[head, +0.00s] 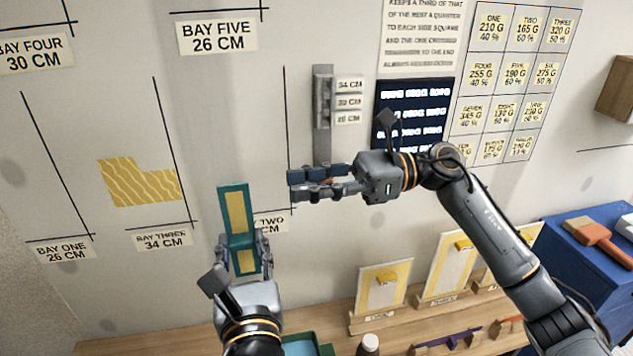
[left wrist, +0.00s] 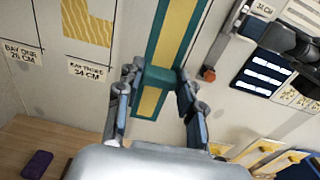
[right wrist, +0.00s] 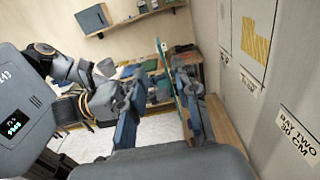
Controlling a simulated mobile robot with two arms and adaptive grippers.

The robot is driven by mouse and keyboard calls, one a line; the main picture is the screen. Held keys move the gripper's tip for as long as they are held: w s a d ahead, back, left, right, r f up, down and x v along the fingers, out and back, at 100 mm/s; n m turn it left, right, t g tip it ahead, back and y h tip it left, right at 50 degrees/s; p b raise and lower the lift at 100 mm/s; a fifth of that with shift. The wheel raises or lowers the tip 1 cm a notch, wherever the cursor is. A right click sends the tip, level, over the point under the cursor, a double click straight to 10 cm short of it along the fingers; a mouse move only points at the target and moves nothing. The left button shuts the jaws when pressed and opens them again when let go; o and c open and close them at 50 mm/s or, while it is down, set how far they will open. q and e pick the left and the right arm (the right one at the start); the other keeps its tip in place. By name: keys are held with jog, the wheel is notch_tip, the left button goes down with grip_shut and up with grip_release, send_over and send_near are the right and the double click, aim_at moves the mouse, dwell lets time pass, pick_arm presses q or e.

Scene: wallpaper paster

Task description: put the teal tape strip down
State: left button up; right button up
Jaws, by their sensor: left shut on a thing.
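The teal tape strip (head: 236,197) is a long upright piece with a yellow stripe down its middle. It stands in front of the wall between bay three and bay two, and also shows in the left wrist view (left wrist: 178,35). My left gripper (head: 246,252) is shut on a teal block on the strip's lower part, with one finger on each side (left wrist: 158,79). My right gripper (head: 318,183) is open and empty, up and to the right of the strip. The strip's contact with the wall cannot be told.
A patterned yellow paper piece (head: 140,182) is on the wall above the bay three label (head: 163,240). A grey vertical rail (head: 322,110) is behind my right gripper. Below runs a wooden shelf (head: 130,346) with yellow sample boards (head: 383,288). A blue cabinet (head: 590,255) is at right.

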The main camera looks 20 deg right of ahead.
aim_at(235, 193)
jog(key=a, duration=1.1)
jog(key=shift+w, duration=0.2)
jog(key=shift+d, duration=0.1)
grip_shut()
pick_arm(q)
jog(key=o, duration=1.2)
